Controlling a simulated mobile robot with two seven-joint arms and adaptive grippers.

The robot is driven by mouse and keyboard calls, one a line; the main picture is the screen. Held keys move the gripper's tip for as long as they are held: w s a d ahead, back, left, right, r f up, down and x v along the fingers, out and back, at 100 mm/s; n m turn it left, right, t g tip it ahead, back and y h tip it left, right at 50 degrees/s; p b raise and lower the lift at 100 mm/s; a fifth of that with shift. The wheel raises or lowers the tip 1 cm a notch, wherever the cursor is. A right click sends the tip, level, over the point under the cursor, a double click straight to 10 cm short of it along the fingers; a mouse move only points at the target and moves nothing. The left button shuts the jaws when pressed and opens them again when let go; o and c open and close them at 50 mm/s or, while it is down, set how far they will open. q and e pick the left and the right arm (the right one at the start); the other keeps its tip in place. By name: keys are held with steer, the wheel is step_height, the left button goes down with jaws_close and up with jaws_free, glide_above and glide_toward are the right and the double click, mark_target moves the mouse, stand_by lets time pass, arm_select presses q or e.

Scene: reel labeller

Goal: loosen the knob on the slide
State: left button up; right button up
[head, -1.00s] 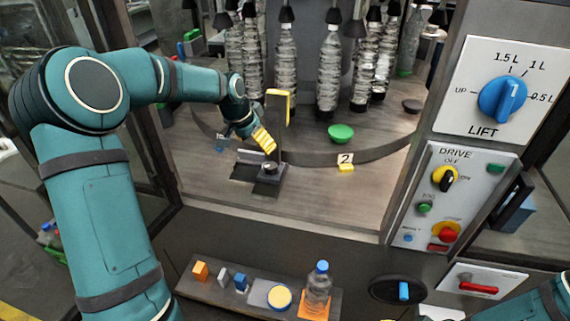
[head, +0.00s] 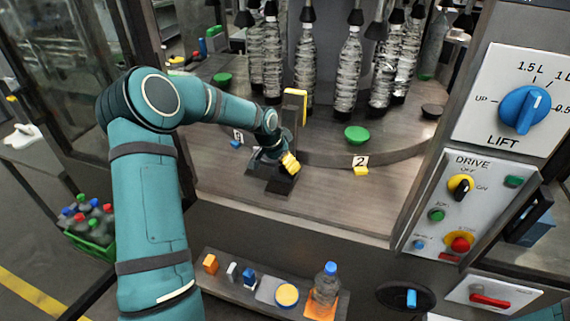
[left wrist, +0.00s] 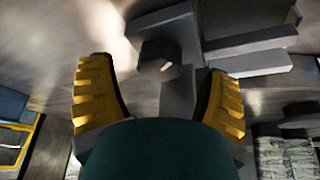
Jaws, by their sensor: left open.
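The slide (head: 258,183) is a dark block assembly on the machine's deck, at the foot of a post with a yellow edge (head: 303,106). Its knob (left wrist: 158,60) is a short dark cylinder with a light mark on top, seen in the left wrist view. My left gripper (head: 290,165) is over the slide in the head view and covers the knob there. In the left wrist view my left gripper (left wrist: 158,78) is open, its yellow ribbed fingers on either side of the knob's line. Contact with the knob cannot be told. My right gripper is out of view.
Bottles (head: 347,70) hang around the carousel behind the slide. The control panel (head: 455,205) stands farther right. A shelf (head: 222,284) with small parts runs below.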

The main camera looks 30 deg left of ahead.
arm_select(q)
steer(key=shift+x, duration=0.8)
steer(key=c, duration=1.2)
steer(key=shift+f+n+b, duration=0.1)
steer(key=shift+n+b, duration=0.3)
steer(key=shift+b, duration=0.4)
steer(key=shift+c, duration=0.2)
steer(key=n+y+b, duration=0.1)
steer(key=n+b, duration=0.2)
steer(key=n+y+b, duration=0.1)
steer(key=n+b, duration=0.1)
steer(key=b, duration=0.2)
steer(key=shift+d+n+y, duration=0.15)
steer(key=shift+n+y, duration=0.15)
steer(key=shift+n, duration=0.1)
steer(key=shift+n+y+b, duration=0.3)
steer(key=shift+n+b, duration=0.35)
steer(key=shift+n, duration=0.05)
steer(key=shift+n+g+y+b, duration=0.4)
steer(key=shift+n+b, duration=0.35)
steer(key=shift+n, duration=0.65)
